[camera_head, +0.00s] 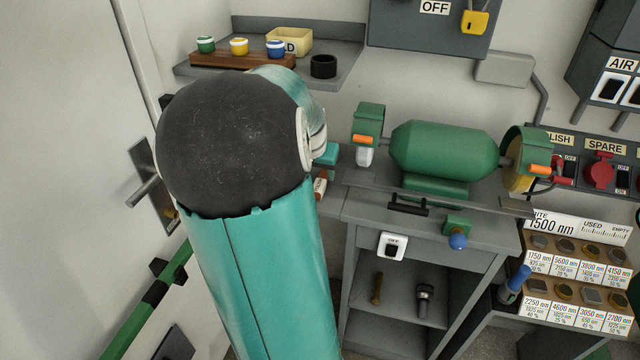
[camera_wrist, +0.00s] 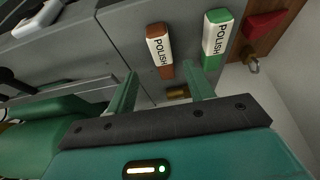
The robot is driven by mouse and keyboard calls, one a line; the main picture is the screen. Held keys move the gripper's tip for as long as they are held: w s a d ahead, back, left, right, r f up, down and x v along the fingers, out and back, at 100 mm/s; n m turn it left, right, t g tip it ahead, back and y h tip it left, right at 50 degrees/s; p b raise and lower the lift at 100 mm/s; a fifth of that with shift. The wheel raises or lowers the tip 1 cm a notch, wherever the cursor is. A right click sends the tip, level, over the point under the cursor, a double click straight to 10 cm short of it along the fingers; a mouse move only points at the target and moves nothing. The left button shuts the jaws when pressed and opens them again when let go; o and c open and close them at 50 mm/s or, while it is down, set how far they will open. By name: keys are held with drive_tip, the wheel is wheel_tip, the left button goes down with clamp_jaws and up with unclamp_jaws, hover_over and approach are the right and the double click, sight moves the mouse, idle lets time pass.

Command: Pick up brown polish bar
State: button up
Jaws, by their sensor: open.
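The brown polish bar (camera_wrist: 157,30) has a white POLISH label and lies on the grey bench in the wrist view, just beyond my fingertips. In the head view, a labelled bar (camera_head: 320,188) shows partly beside my arm. A green polish bar (camera_wrist: 221,15) with the same white label lies to its right. My gripper (camera_wrist: 160,70) is open and nothing is between its fingers. The brown bar's near end lies close to the gap between the tips; I cannot tell whether they touch it. In the head view my arm hides most of the gripper.
A green bench grinder (camera_head: 445,150) stands right of my arm. Small paint pots (camera_head: 239,46) and a black ring (camera_head: 323,66) sit on the shelf (camera_head: 345,62) above. A red block (camera_wrist: 266,24) on a wooden board lies right of the bars. A small brass piece (camera_wrist: 178,92) shows between the fingers, lower down.

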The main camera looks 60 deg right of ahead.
sight(319, 184)
drive_tip(key=x, duration=0.6)
drive_tip(key=shift+w+f, duration=0.15)
drive_tip(key=shift+f, duration=0.2)
drive_tip(key=shift+c, duration=0.2)
clamp_jaws()
